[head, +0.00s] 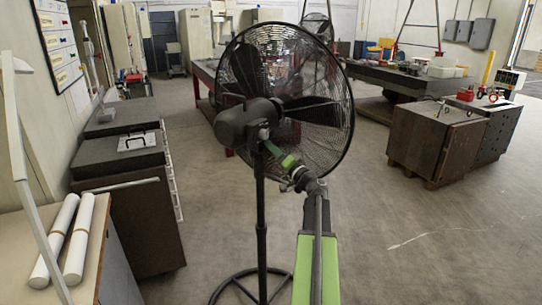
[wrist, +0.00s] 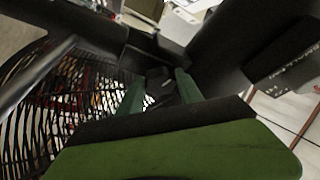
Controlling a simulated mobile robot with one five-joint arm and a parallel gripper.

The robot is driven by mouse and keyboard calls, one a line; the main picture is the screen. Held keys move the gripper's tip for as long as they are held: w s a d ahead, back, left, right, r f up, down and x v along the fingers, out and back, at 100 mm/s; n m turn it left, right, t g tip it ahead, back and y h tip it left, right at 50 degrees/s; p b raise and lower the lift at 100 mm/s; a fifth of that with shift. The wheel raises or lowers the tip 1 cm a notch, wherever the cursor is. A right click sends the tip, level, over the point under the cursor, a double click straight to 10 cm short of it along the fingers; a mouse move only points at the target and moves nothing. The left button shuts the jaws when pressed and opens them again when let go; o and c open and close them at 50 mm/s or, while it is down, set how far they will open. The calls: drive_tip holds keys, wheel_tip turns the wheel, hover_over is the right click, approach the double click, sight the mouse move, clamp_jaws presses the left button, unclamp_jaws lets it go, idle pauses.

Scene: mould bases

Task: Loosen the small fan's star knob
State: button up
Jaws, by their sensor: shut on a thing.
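A black pedestal fan (head: 243,124) stands in front of me, with its motor housing towards me and its wire cage beyond. Its pole (head: 261,205) runs down to a ring base. My gripper (head: 268,146) reaches from the right to the joint just below the motor housing. In the wrist view, my gripper's green fingers (wrist: 160,88) are closed around a small dark part, the star knob (wrist: 160,83). The knob's lobes are mostly hidden by the fingers and shadow. The fan cage (wrist: 65,100) fills the left of the wrist view.
A dark cabinet (head: 130,215) and a bench with white rolls (head: 80,240) stand at the left. Brown blocks (head: 425,145) stand at the right. Another fan (head: 318,27) is farther back. The floor right of the fan is clear.

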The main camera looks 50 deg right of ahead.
drive_tip(key=shift+d+n+t+y+b, duration=0.15)
drive_tip(key=shift+n+t+y+b, duration=0.2)
drive_tip(key=shift+n, duration=0.65)
drive_tip(key=o, duration=1.2)
drive_tip(key=shift+o, duration=1)
drive_tip(key=shift+s, duration=0.1)
drive_tip(key=shift+y, duration=0.25)
drive_tip(key=shift+f, duration=0.1)
